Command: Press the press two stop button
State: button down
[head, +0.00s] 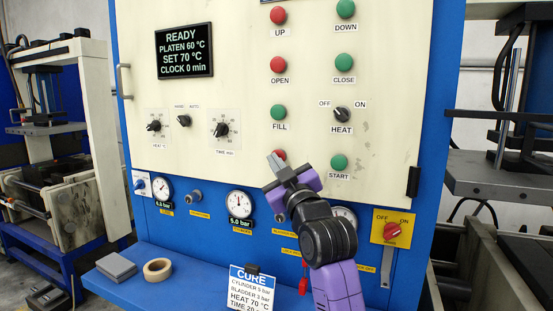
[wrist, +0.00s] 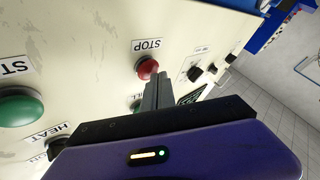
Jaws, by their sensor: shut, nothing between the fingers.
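The red stop button (wrist: 146,66) is on the cream panel, with its STOP label upside down above it in the wrist view. In the head view only part of the red stop button (head: 281,154) shows, and its label is hidden behind my gripper. My gripper (head: 273,160) is shut and empty in front of the panel. In the wrist view the closed fingertips (wrist: 158,80) overlap the lower right edge of the button. I cannot tell whether they touch it. No press number is readable on the panel.
The green START button (head: 339,162) is to the right, and the green FILL button (head: 278,112) is above. The HEAT switch (head: 342,114) is up and right. The display (head: 184,51) reads READY. A blue ledge (head: 185,286) below holds a tape roll (head: 157,269) and a grey block (head: 116,267).

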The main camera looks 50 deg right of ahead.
jog(key=shift+w+d, duration=0.1)
jog(key=shift+d, duration=0.2)
jog(key=shift+a, duration=0.1)
dwell(0.4)
jog(key=shift+s+a, duration=0.35)
jog(key=shift+a, duration=0.5)
jog(key=shift+a, duration=0.1)
jog(key=shift+s+a+p, duration=0.15)
jog(key=shift+s+a, duration=0.15)
jog(key=shift+a, duration=0.45)
jog(key=shift+s+a+p, duration=0.2)
jog(key=shift+s+a, duration=0.1)
jog(key=shift+a, duration=0.5)
jog(key=shift+s+a+p, duration=0.15)
jog(key=shift+s+a, duration=0.15)
jog(key=shift+a, duration=0.45)
